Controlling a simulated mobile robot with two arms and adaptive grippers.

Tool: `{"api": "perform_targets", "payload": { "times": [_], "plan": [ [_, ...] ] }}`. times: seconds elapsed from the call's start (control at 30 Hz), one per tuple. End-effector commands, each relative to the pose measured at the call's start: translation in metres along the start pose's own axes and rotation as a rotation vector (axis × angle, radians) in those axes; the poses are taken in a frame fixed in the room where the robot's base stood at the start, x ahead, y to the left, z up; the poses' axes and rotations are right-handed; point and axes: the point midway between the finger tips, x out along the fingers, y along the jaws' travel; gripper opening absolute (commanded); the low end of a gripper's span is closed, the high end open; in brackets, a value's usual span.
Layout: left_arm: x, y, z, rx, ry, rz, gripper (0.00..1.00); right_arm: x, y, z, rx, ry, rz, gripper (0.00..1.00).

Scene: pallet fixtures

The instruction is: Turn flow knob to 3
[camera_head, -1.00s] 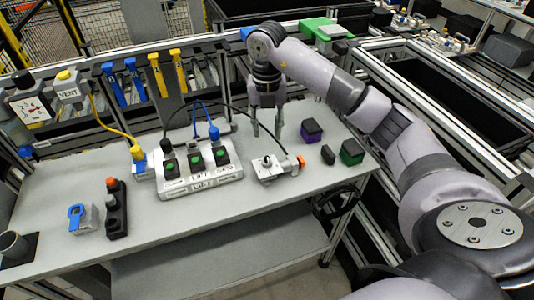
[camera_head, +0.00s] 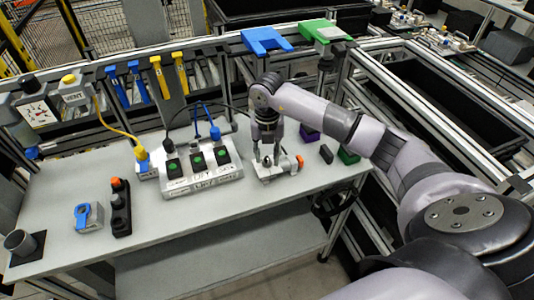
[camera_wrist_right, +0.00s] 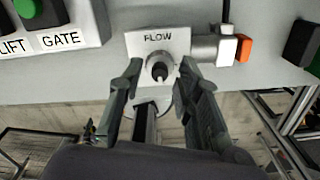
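The flow unit is a small light-grey block with a plate labelled FLOW (camera_wrist_right: 158,40) in the right wrist view, with a round grey knob (camera_wrist_right: 160,70) with a dark centre. In the head view the flow unit (camera_head: 282,170) sits on the table right of the button box, partly covered by my gripper. My right gripper (camera_head: 266,160) points down over it. In the right wrist view my right gripper (camera_wrist_right: 157,88) is open, one finger on each side of the knob, with gaps visible. The knob's setting cannot be read. My left gripper is not in view.
The button box (camera_head: 203,185), with several green buttons, stands left of the flow unit. An orange-tipped fitting (camera_wrist_right: 242,50) sticks out right of it. Purple (camera_head: 309,133) and green (camera_head: 348,157) blocks lie to the right. The table front (camera_head: 200,220) is mostly clear.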

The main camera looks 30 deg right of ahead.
Motion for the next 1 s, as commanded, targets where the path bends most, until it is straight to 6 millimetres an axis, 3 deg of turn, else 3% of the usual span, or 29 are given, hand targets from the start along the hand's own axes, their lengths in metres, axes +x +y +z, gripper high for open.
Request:
{"api": "perform_targets", "payload": {
  "times": [0.43,1.0],
  "plan": [
    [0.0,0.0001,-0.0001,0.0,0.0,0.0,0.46,-0.0006,0.0001,0.0,0.0,0.0,0.0,0.0],
    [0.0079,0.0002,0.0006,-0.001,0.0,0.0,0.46,0.0011,-0.0002,0.0004,-0.059,-0.001,0.0,0.0]
  ]
}}
